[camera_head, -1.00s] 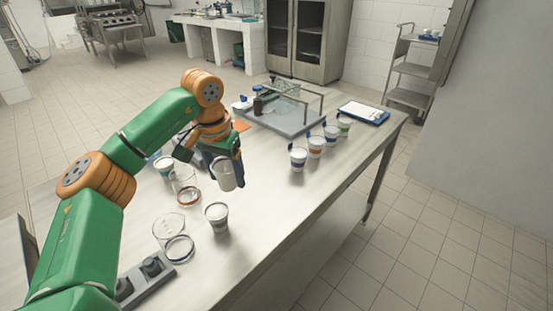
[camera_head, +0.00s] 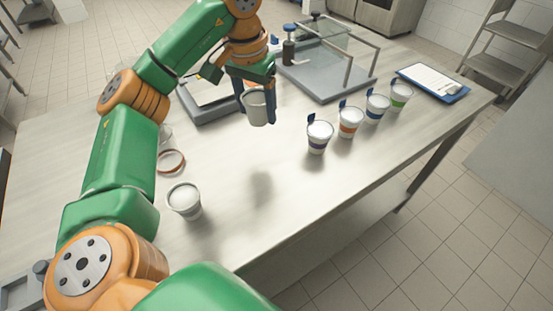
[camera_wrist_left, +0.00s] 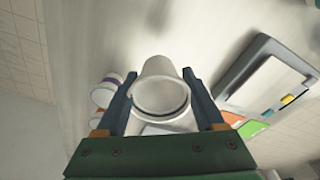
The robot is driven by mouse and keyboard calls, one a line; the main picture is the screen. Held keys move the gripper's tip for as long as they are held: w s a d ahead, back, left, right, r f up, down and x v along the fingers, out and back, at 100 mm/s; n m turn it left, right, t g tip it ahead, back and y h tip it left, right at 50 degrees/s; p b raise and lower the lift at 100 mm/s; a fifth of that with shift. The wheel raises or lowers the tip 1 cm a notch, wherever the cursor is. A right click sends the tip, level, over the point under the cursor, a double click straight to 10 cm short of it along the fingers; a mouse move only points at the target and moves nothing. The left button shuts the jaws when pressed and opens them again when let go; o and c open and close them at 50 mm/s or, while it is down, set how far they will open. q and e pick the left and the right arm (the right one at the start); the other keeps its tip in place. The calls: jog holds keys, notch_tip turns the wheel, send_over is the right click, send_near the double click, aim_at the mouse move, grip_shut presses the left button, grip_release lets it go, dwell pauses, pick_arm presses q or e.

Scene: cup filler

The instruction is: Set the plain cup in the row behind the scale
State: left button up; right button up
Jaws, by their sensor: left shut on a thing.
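My left gripper (camera_head: 257,105) is shut on a plain pale cup (camera_head: 256,110) and holds it above the table, clear of the surface, with a shadow below. In the left wrist view the plain cup (camera_wrist_left: 161,92) sits between the two fingers (camera_wrist_left: 160,100). A row of white cups stands to the right: a blue-banded cup (camera_head: 319,138), an orange-banded cup (camera_head: 350,122), another blue-banded cup (camera_head: 377,108) and a green-banded cup (camera_head: 400,96). A flat grey device (camera_head: 208,112), possibly the scale, is partly hidden behind my arm. My right gripper is out of view.
Another pale cup (camera_head: 184,202) stands at the front left, near a glass vessel with a reddish ring (camera_head: 171,163). A glass-framed stand (camera_head: 327,82) is behind the row. A blue clipboard (camera_head: 433,84) lies near the right edge. The front middle table is clear.

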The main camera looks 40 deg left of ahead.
aim_at(277, 168)
pick_arm(q)
jog(key=d+f, duration=0.1)
jog(key=s+d+f+b, duration=0.1)
jog(key=d+f, duration=0.2)
jog(key=f, duration=0.1)
jog(key=shift+s+d+f+b, duration=0.1)
jog(key=shift+s+d+b, duration=0.25)
jog(key=shift+s+d, duration=0.05)
jog(key=shift+s+d+f, duration=0.1)
jog(key=shift+d+f, duration=0.2)
jog(key=f, duration=0.4)
jog(key=shift+s+d, duration=0.1)
jog(key=shift+d, duration=0.25)
